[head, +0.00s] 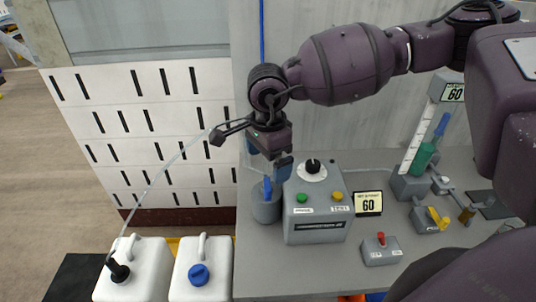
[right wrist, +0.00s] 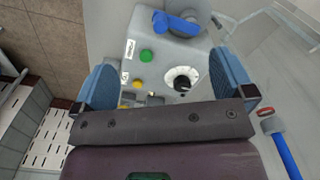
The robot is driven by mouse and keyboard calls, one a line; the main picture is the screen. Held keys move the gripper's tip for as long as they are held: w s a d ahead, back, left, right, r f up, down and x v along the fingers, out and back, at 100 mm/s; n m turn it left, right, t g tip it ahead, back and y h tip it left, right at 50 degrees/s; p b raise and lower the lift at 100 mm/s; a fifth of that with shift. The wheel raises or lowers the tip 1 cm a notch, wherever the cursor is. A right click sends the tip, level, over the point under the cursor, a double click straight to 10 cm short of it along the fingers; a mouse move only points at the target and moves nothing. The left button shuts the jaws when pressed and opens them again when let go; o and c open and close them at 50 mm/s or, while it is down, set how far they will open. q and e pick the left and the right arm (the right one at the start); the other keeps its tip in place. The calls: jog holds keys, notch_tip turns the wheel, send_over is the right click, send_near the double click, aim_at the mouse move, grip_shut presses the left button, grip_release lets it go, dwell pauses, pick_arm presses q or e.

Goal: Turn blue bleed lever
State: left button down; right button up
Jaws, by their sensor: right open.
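The blue lever (head: 267,188) stands on a grey cylinder (head: 265,209) at the left side of the grey control box. In the right wrist view the blue lever (right wrist: 178,25) shows at the top, beyond the fingers. The lever is not between the fingers. My left gripper does not show.
The grey control box (head: 318,228) stands right of the lever. White jugs (head: 201,268) stand left; a thin clear tube (head: 160,175) rises from one. A blue wall pipe (head: 262,35) runs behind.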

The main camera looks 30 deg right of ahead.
aim_at(268, 188)
notch_tip(268, 188, down, 4)
jog(key=shift+f+b, duration=0.2)
jog(key=shift+b, duration=0.7)
notch_tip(268, 188, down, 3)
jog(key=shift+f+b, duration=0.2)
jog(key=shift+b, duration=1.05)
jog(key=shift+f+b, duration=0.5)
jog(key=shift+f, duration=0.3)
jog(key=shift+c, duration=0.2)
jog(key=c, duration=0.5)
grip_shut()
jog(key=c, duration=1.1)
grip_release()
